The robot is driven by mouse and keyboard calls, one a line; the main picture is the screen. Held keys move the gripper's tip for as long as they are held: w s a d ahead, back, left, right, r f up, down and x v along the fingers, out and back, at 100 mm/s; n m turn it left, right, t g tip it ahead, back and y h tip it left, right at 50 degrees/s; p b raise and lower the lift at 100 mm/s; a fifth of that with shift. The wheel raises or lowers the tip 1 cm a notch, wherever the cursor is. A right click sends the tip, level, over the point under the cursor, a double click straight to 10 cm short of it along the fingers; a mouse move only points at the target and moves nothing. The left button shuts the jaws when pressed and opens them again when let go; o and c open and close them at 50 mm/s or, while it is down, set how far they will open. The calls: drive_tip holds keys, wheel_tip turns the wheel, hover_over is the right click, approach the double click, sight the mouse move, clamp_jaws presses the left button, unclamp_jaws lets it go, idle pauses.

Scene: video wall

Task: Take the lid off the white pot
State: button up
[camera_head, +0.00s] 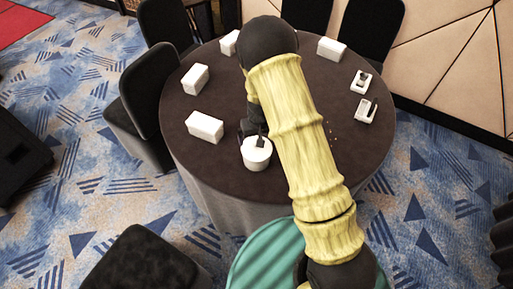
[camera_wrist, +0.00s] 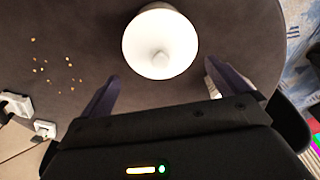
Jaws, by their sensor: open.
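The white pot (camera_head: 256,156) stands upright near the front edge of the dark round table, with my gripper (camera_head: 256,137) just above it and partly covering its top. In the wrist view the round white lid (camera_wrist: 140,35) is seen from above, with a small knob (camera_wrist: 160,60) at its middle. The seam between lid and pot is not clear. My gripper (camera_wrist: 161,72) is open and empty. Its two dark fingers are spread wide, one on each side of the knob in the picture. I see no finger touching the lid.
Several white boxes (camera_head: 205,127) stand around the dark table (camera_head: 195,155). Two small white stands (camera_head: 366,111) are at the right, with small yellowish bits (camera_wrist: 52,66) scattered nearby. Black chairs (camera_head: 150,90) surround the table. The tabletop around the pot is mostly clear.

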drive_tip(key=shift+w+a+f+p, duration=0.15)
drive_tip(key=shift+f+p, duration=0.15)
drive_tip(key=shift+f, duration=0.55)
drive_tip(key=shift+w+d+f+p, duration=0.15)
drive_tip(key=shift+f+p, duration=0.15)
drive_tip(key=shift+f, duration=0.55)
drive_tip(key=shift+w+a+f+p, duration=0.15)
drive_tip(key=shift+f+p, duration=0.15)
drive_tip(key=shift+f, duration=0.55)
drive_tip(key=shift+c, duration=0.2)
